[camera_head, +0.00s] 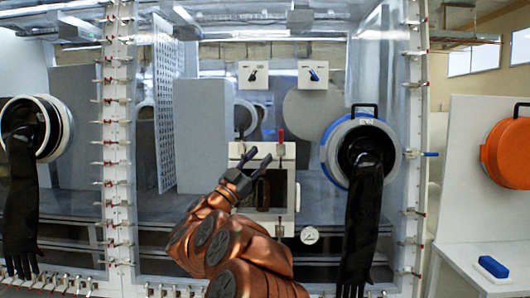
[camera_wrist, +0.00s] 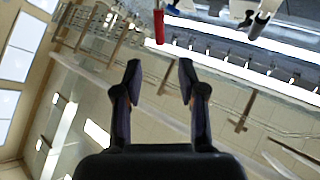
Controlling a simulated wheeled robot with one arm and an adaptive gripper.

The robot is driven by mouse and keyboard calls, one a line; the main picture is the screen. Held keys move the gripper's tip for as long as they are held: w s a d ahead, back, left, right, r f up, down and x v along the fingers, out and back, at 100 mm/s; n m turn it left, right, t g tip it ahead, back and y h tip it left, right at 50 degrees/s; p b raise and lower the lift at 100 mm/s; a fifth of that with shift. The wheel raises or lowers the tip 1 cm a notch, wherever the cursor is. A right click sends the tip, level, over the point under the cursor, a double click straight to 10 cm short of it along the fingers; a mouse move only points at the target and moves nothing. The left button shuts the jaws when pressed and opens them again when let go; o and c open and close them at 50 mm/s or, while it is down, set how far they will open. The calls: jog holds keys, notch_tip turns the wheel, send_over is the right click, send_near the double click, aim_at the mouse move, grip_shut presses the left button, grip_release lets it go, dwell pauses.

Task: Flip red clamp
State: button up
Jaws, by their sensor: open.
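The red clamp (camera_head: 281,135) is a small upright red handle at the top edge of a white framed box (camera_head: 284,152) on the glovebox front. In the wrist view its red handle (camera_wrist: 158,27) hangs from the top edge, ahead of the space between my fingers. My gripper (camera_head: 256,160) is open and empty, in front of the box and a little below and left of the red handle. In the wrist view both fingertips of my gripper (camera_wrist: 159,72) are apart, with a gap between them and the handle. The handle's base is cut off there.
A dark bottle (camera_head: 262,195) shows in the box opening. A round gauge (camera_head: 309,235) is below right. Black gloves hang at a blue-ringed port (camera_head: 329,150) and a left port (camera_head: 66,128). A dark handle (camera_wrist: 258,26) is right of the red one.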

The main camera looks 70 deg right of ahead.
jog(key=shift+w+a+f, duration=0.15)
jog(key=shift+a+f, duration=0.05)
jog(key=shift+a, duration=0.05)
